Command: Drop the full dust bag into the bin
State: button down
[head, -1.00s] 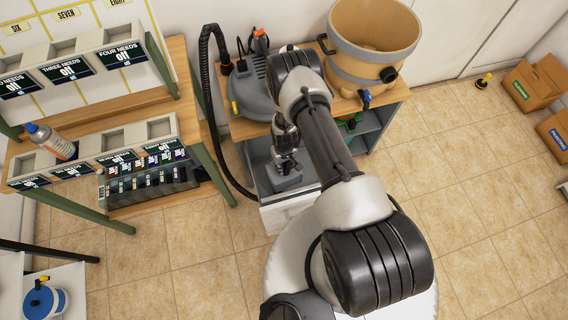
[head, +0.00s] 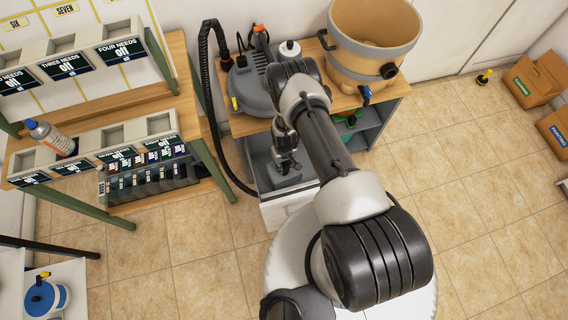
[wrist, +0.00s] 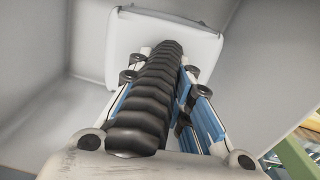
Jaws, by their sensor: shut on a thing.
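My gripper (head: 286,162) points down into an open grey box-like compartment with a white front (head: 288,209), below the wooden worktop. In the wrist view, the fingers with blue parts (wrist: 167,92) reach to a pale grey, round-cornered block, which looks like the dust bag (wrist: 197,47). The gripper is shut on it. A black ribbed part (wrist: 145,90) runs between the fingers and hides much of the grip. Grey compartment walls (wrist: 260,55) surround the bag. I cannot tell whether this compartment is the bin, or whether the bag touches its floor.
A grey vacuum body (head: 250,90) with a black hose (head: 208,70) and a large tan bucket (head: 372,35) stand on the worktop. A label shelf (head: 100,150) is at the left. The tiled floor (head: 470,200) at the right is mostly clear.

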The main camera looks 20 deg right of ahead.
jog(key=shift+f, duration=1.85)
jog(key=c, duration=1.4)
grip_release()
jog(key=shift+o, duration=0.2)
